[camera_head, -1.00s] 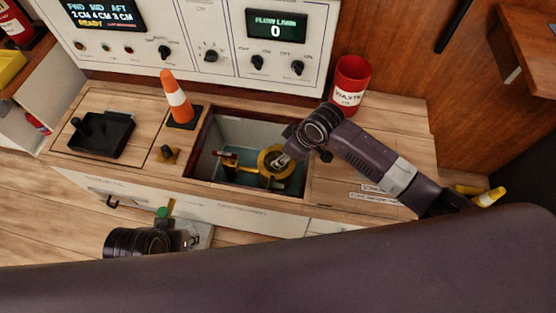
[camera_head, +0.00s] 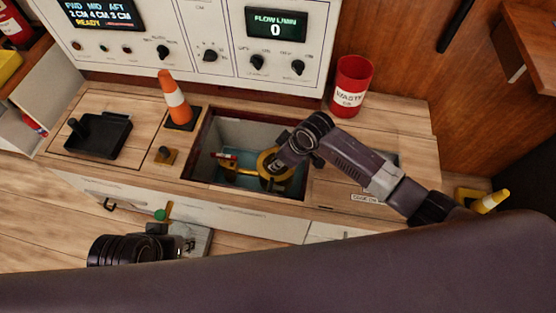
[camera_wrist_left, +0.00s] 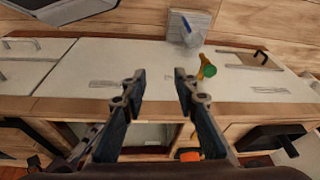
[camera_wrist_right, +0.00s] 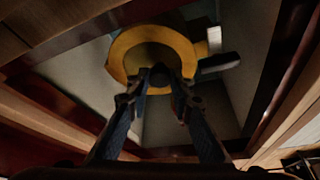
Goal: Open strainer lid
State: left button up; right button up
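The strainer lid appears to be the yellow round piece (camera_head: 268,165) inside the open recess (camera_head: 197,165) in the counter. In the right wrist view the yellow ring (camera_wrist_right: 128,52) surrounds a dark centre. My right gripper (camera_head: 277,170) reaches down over it from the right; in the right wrist view its fingers (camera_wrist_right: 158,82) are apart, with a small dark knob between or just beyond the tips. Contact cannot be told. My left gripper (camera_wrist_left: 160,78) is open and empty in front of the cabinet; its fingers are mostly hidden in the head view.
An orange cone (camera_head: 174,98), a black tray (camera_head: 98,136) and a red waste can (camera_head: 351,86) stand on the counter. A control panel (camera_head: 200,30) rises behind. A green-capped yellow piece (camera_wrist_left: 206,69) is near my left gripper. The recess walls are close around my right gripper.

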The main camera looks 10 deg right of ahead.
grip_shut()
pick_arm(q)
jog(key=shift+r, duration=0.1)
pick_arm(e)
jog(key=shift+r, duration=0.1)
